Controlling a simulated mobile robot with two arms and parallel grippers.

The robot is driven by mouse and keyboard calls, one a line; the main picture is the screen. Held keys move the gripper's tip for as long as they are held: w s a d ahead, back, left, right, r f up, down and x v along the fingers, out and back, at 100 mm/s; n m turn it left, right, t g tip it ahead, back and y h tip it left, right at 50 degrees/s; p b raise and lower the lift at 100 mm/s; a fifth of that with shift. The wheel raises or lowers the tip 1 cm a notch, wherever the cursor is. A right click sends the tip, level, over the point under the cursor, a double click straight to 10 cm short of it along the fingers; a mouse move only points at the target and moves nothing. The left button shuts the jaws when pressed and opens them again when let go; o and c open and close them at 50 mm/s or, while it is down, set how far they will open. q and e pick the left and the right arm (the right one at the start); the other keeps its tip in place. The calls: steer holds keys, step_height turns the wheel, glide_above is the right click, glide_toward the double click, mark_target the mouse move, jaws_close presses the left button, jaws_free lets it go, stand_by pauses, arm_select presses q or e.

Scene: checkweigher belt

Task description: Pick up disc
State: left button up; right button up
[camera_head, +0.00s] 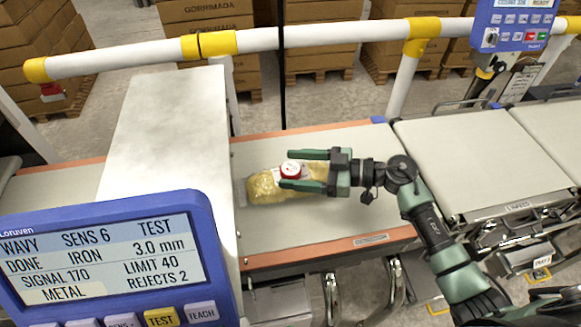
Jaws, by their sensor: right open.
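The disc (291,169) is small and round, with a red rim and a white top. It appears to lie on a clear bag with yellowish contents (266,186), which rests on the belt. My right gripper (285,170) comes in from the right, its two green fingers apart with the disc between their tips. I cannot tell whether a finger touches the disc. The fingers cover part of the bag. My left gripper does not show.
A blue display unit (105,262) stands at the front left beside a pale metal housing (163,130) over the belt (330,218). A white and yellow rail (310,36) runs behind. Weighing plates (480,155) lie to the right. Stacked cartons (205,12) stand at the back.

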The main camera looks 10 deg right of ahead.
steer(key=shift+w+a+f, duration=0.1)
steer(key=shift+w+a, duration=0.2)
steer(key=shift+a, duration=0.3)
steer(key=c, duration=1.4)
steer(key=shift+c, duration=0.2)
